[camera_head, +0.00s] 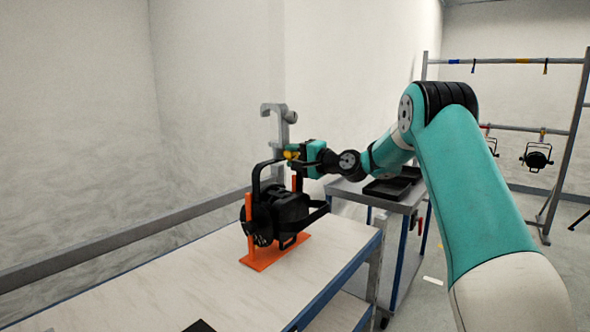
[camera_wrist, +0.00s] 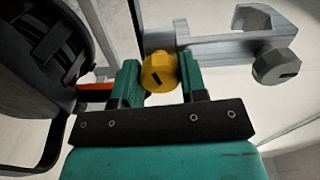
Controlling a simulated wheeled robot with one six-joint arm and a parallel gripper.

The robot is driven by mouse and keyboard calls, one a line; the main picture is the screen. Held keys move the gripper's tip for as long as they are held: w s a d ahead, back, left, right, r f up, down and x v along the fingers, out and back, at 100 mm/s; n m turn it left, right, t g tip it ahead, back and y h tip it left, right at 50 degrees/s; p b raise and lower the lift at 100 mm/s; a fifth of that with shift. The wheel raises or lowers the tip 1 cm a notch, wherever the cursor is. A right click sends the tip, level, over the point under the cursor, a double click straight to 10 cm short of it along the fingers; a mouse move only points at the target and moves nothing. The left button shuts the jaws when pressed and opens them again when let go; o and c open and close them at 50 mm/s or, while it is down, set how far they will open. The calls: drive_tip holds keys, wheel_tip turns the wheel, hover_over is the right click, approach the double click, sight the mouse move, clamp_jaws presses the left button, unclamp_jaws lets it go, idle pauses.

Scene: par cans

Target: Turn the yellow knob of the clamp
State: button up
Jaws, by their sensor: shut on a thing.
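The yellow knob (camera_wrist: 159,72) of the clamp sits between the two green fingers of my gripper (camera_wrist: 160,82) in the wrist view. My gripper is shut on it. In the head view the knob (camera_head: 291,155) shows as a small yellow spot at the tip of my gripper (camera_head: 297,154). The grey metal clamp (camera_wrist: 222,50) has a hook and a grey bolt (camera_wrist: 276,66) at its right end in the wrist view. In the head view the clamp (camera_head: 281,125) stands upright above the black par can (camera_head: 278,213).
The par can rests in an orange stand (camera_head: 262,262) on a pale workbench (camera_head: 180,285). A grey cart (camera_head: 404,200) with black trays (camera_head: 392,186) stands behind it. A rack (camera_head: 515,61) with another lamp (camera_head: 537,157) is at the right. A wall lies behind the bench.

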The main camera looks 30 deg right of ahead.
drive_tip(key=shift+f+n+b, duration=0.1)
drive_tip(key=shift+n+b, duration=1)
drive_tip(key=shift+b, duration=0.05)
drive_tip(key=o, duration=0.9)
drive_tip(key=b+v, duration=0.4)
drive_tip(key=v, duration=1.3)
drive_tip(key=shift+s, duration=0.15)
